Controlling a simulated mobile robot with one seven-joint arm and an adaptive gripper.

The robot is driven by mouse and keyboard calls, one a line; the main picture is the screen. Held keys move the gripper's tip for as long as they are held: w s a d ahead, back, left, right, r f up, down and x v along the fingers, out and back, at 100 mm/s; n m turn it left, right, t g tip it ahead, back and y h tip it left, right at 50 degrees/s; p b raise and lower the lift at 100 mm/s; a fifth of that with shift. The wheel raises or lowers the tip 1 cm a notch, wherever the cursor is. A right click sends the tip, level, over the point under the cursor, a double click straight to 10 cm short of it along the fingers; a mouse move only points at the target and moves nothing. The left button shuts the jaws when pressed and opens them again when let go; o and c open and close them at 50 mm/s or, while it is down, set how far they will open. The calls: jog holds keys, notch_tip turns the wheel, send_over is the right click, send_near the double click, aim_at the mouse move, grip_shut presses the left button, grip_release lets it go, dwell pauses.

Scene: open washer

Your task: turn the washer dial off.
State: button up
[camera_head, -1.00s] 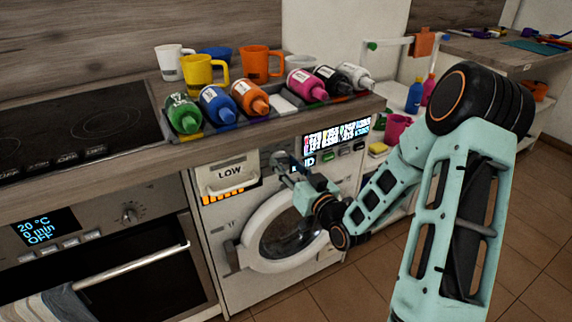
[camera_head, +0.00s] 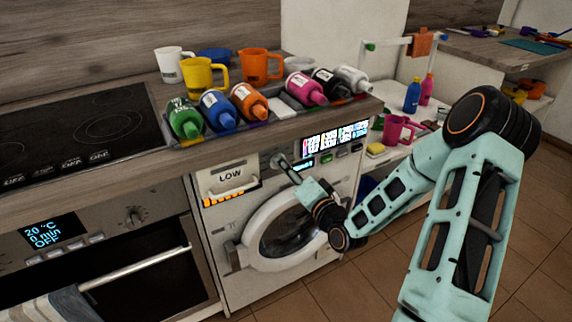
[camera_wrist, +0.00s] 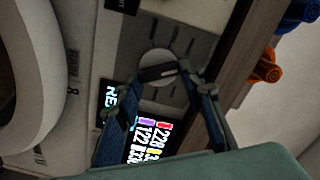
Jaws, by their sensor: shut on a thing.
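The washer dial (camera_wrist: 157,64) is a round, light grey knob with a dark bar across it, on the washer's control panel. In the wrist view my gripper (camera_wrist: 168,77) has its two blue-grey fingers on either side of the dial, shut on it. In the head view my gripper (camera_head: 288,168) reaches the panel between the drawer and the lit display, and its fingers mostly hide the dial. The white washer (camera_head: 222,262) stands under the counter with its round door (camera_head: 258,232) below my gripper. The display (camera_head: 335,138) is lit; its text is too small to read fully.
Several bottles lie in a tray on the counter above, including a blue one (camera_head: 217,108). A yellow mug (camera_head: 203,75) and an orange mug (camera_head: 260,66) stand behind them. An oven (camera_head: 140,262) is left of the washer. Floor (camera_head: 385,280) is free in front.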

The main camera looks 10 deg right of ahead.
jog(key=m+p, duration=0.2)
jog(key=m, duration=0.4)
jog(key=shift+f, duration=0.15)
dwell(0.4)
jog(key=o, duration=1.2)
jog(key=shift+c, duration=0.2)
jog(key=shift+s+d, duration=0.1)
jog(key=v, duration=1.2)
